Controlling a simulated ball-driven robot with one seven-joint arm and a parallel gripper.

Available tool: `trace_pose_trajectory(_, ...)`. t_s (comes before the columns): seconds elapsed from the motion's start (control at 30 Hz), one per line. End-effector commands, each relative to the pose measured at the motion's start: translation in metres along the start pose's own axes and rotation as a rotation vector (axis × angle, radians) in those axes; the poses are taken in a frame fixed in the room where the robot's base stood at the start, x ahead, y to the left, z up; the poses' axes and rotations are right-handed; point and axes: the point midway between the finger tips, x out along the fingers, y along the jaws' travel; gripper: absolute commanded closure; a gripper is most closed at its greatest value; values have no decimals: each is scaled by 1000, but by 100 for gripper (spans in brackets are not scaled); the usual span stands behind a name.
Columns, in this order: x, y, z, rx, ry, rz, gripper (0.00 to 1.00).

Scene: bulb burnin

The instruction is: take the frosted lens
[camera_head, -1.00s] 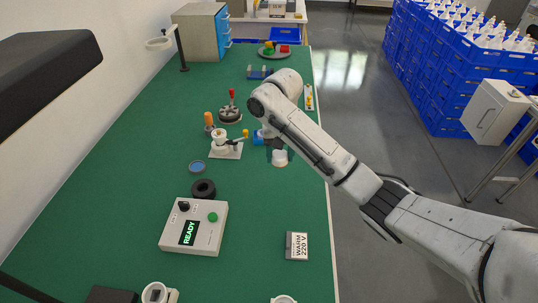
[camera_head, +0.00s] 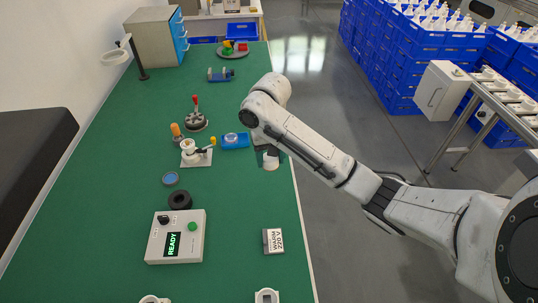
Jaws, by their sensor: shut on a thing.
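My gripper (camera_head: 268,152) is at the right side of the green bench, mostly hidden behind the arm's end. It is shut on a white, rounded piece (camera_head: 271,164), which looks like the frosted lens. The piece shows just below the dark fingers, near the bench's right edge. I cannot tell whether it touches the bench top.
Left of the tray stand a white lever fixture (camera_head: 190,150), an orange-topped tool (camera_head: 176,130) and a dark round base with a red lever (camera_head: 196,121). A black ring (camera_head: 180,199), control box (camera_head: 176,237) and label plate (camera_head: 273,241) lie nearer. The front middle bench is clear.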

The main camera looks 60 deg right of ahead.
Motion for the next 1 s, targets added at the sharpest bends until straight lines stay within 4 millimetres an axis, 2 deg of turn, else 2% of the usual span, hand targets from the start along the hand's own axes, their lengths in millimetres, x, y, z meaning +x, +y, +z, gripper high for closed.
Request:
trace_pose_trajectory(0.7, -33, 0, 0, 0, 0, 0, 74)
trace_pose_trajectory(1.0, -33, 0, 0, 1, 0, 0, 74)
